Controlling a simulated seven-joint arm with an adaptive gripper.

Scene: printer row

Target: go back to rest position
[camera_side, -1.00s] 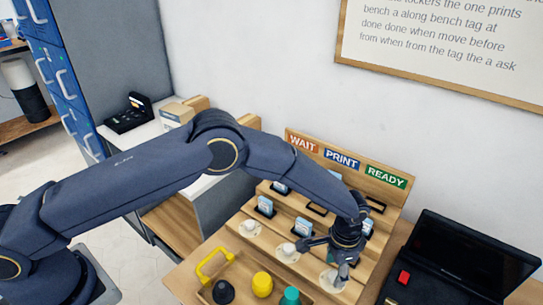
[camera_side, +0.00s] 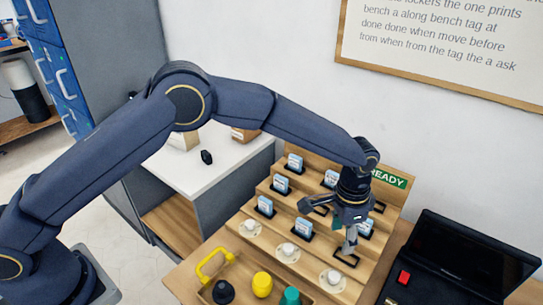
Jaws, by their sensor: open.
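My gripper (camera_side: 343,226) is open and points down over the right part of the stepped wooden rack (camera_side: 262,188). No object shows between its fingers, and it hangs near an empty black slot frame (camera_side: 346,259). Blue-and-white cards stand in holders on the rack, among them one at the lower left (camera_side: 265,206) and one close to the right of my gripper (camera_side: 365,227). My arm covers the WAIT and PRINT signs; part of the green READY sign (camera_side: 390,179) shows.
White knobs on round plates line the rack's front, one at the right (camera_side: 332,279). A front tray holds a yellow handle (camera_side: 213,264), a black knob (camera_side: 223,291), a yellow piece (camera_side: 262,284) and a teal piece (camera_side: 291,296). A black case (camera_side: 465,262) stands at right.

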